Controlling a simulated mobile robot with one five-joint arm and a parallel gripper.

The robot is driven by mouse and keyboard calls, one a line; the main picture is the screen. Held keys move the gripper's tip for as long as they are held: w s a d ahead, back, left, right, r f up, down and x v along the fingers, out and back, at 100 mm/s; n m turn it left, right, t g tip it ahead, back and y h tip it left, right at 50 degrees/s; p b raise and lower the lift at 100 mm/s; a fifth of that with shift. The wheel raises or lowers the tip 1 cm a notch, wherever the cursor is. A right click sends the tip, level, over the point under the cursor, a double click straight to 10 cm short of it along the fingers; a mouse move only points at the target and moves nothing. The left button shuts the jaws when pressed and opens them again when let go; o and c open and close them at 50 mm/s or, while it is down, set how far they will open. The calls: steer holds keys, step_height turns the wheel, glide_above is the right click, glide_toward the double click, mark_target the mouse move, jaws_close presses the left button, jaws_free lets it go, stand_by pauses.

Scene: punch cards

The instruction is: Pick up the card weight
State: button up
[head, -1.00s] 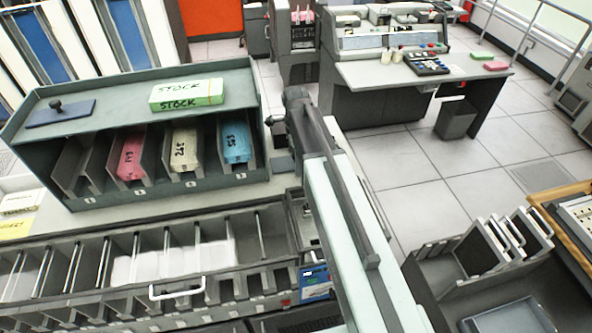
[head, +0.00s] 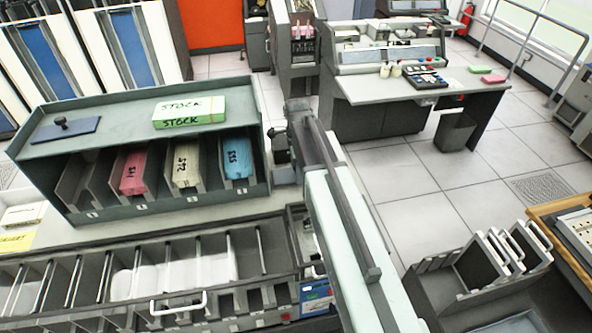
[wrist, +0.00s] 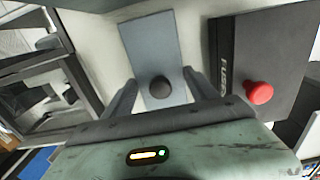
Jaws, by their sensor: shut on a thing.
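The card weight appears to be the blue-grey plate with a round dark knob (wrist: 160,88), seen in the wrist view between the two fingers. My gripper (wrist: 160,82) is shut on it, with a finger along each side of the plate. A pale surface lies beneath and around it; I cannot tell whether the plate touches it. In the head view my arm hides the fingers and the weight.
A black box with a red button (wrist: 259,93) stands close right of my gripper. A green-grey rack (head: 110,88) holds coloured card decks, with a green-and-white STOCK box (head: 190,111) and a blue pad (head: 63,131) on top. A card tray (head: 110,320) lies in front.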

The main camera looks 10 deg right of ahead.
step_height(320, 180, up, 11)
steer(key=p, duration=1)
steer(key=d+f+b, duration=0.1)
steer(key=d, duration=1.8)
steer(key=shift+s+d+f, duration=0.15)
steer(key=shift+d, duration=0.2)
